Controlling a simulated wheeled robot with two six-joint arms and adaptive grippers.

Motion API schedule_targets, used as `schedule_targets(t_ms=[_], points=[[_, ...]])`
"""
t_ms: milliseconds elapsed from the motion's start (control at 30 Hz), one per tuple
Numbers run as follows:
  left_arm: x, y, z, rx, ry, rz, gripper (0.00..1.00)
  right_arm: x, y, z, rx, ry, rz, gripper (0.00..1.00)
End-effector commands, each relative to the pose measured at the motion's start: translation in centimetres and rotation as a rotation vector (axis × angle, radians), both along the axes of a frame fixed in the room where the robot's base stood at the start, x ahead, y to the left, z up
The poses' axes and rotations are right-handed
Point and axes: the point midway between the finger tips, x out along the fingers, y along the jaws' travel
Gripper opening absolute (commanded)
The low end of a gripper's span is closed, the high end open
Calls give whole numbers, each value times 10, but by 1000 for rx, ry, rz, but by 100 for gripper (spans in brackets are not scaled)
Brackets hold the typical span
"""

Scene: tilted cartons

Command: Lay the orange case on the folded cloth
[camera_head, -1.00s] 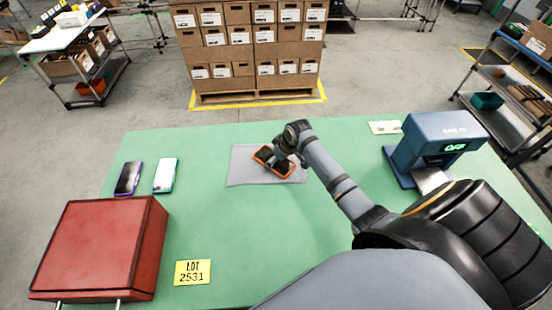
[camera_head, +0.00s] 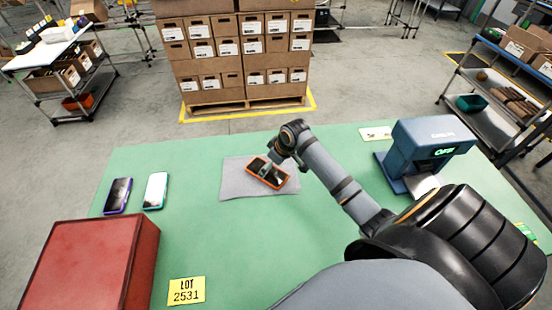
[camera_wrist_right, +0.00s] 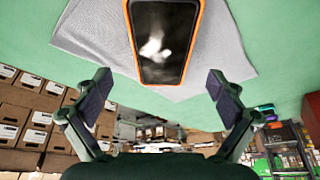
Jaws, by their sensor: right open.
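The orange case (camera_head: 281,183), a phone-shaped thing with a dark face, lies flat on the folded grey cloth (camera_head: 235,184) in the head view. In the right wrist view the orange case (camera_wrist_right: 198,30) lies across the cloth (camera_wrist_right: 95,30), with one end near the cloth's edge. My right gripper (camera_head: 270,168) is just above the case in the head view and covers a little of it. In the wrist view its two fingers (camera_wrist_right: 160,85) are spread wide, with nothing between them, apart from the case. My left gripper is in neither view.
A purple-edged phone (camera_head: 118,195) and a teal-edged phone (camera_head: 155,190) lie left of the cloth. A red box (camera_head: 90,265) and a yellow lot card (camera_head: 187,290) are at the front left. A blue device (camera_head: 425,150) stands at the right. Green table (camera_head: 230,235) between is clear.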

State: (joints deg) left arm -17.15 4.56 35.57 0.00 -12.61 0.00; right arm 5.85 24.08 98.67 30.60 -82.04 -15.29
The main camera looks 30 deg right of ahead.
Motion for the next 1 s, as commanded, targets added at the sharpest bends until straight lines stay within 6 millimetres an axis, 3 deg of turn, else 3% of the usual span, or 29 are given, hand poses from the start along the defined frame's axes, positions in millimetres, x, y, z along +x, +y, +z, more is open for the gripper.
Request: schedule_targets(t_ms=[200, 333, 1000], points=[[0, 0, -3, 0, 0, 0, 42, -19, -7, 48, -6, -2, 4, 96], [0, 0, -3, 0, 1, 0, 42, -24, -9, 63, -3, -2, 1, 96], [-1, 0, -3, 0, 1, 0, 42, -27, -9, 70, 1, 0, 1, 96]])
